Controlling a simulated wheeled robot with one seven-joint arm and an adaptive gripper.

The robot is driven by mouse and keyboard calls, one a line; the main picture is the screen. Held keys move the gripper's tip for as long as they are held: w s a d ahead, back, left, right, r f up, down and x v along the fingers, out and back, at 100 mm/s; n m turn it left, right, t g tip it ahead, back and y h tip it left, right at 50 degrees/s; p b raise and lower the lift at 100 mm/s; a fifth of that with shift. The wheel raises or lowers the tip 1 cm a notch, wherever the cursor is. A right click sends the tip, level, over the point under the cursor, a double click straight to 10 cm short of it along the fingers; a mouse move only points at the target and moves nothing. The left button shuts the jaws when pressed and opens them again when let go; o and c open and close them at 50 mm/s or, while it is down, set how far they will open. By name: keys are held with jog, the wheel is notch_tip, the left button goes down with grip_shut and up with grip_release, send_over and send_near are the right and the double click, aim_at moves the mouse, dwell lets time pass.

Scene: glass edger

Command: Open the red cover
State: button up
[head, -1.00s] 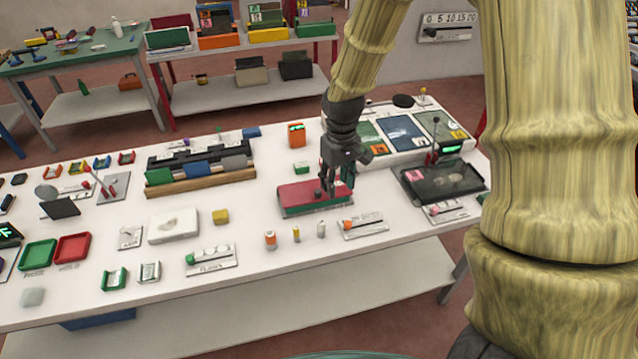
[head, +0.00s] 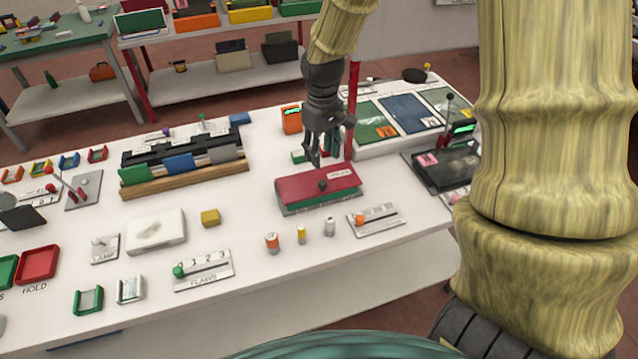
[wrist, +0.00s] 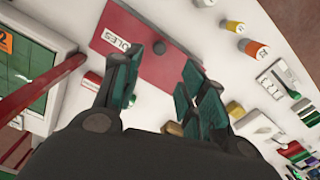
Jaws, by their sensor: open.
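My gripper (head: 314,160) is above and behind the cover's back edge, apart from the knob. In the wrist view my gripper (wrist: 162,72) has its teal fingers spread with nothing between them.
A red post (head: 352,110) stands just right of my gripper. A small green block (head: 299,156) and an orange device (head: 291,120) are behind the box. Small cylinders (head: 301,233) and a slider plate (head: 376,219) stand in front. A panel with coloured plates (head: 408,115) is at right.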

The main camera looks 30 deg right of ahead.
aim_at(323, 182)
jog(key=shift+s+f+p, duration=0.1)
jog(key=shift+f+p, duration=0.2)
jog(key=shift+f, duration=0.65)
jog(key=shift+d+f+p, duration=0.1)
jog(key=shift+f+p, duration=0.95)
jog(key=shift+f, duration=3.5)
grip_shut()
